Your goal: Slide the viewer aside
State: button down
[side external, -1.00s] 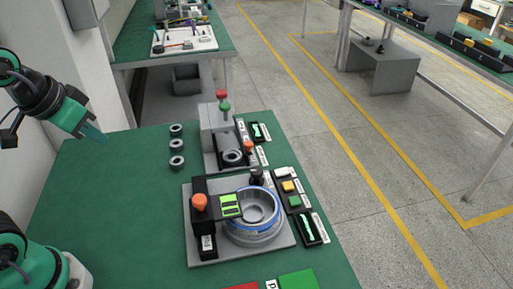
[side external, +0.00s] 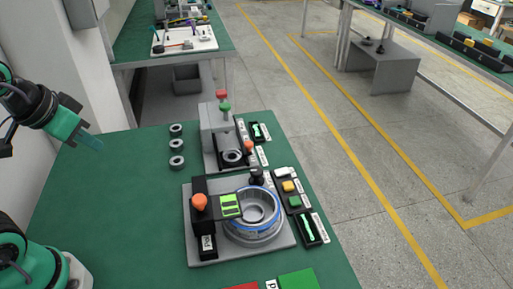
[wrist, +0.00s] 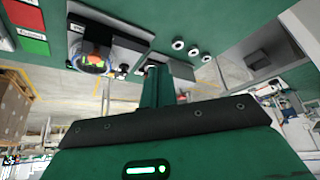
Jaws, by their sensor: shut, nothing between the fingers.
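The viewer (side external: 230,205) is a black arm with a yellow-green screen, lying over the left part of the round silver and blue hub motor (side external: 262,228). An orange knob (side external: 199,202) stands on the viewer's left end. The hub motor sits on a grey base plate (side external: 272,248) and also shows at the upper left of the wrist view (wrist: 86,62). My gripper (side external: 97,146) is at the left, over the left edge of the bench, well apart from the viewer. Its fingers are shut and empty; they also show in the wrist view (wrist: 155,88).
A grey press-like fixture (side external: 213,125) with red and green knobs stands behind the base plate. Several dark rings (side external: 176,145) lie left of it. Buttons (side external: 290,187) are at the right, and red and green pads (side external: 297,280) at the front. The bench's left part is clear.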

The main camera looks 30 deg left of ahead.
dwell(0.3)
jog(key=c, duration=1.5)
grip_release()
jog(key=shift+w, duration=0.1)
jog(key=o, duration=0.4)
jog(key=shift+w+d, duration=0.1)
jog(key=shift+d, duration=0.1)
jog(key=shift+w+d, duration=0.15)
jog(key=shift+w, duration=0.05)
jog(key=g, duration=0.6)
send_over(199, 198)
notch_tip(199, 198, down, 6)
jog(key=shift+r, duration=0.25)
jog(key=shift+f, duration=3.9)
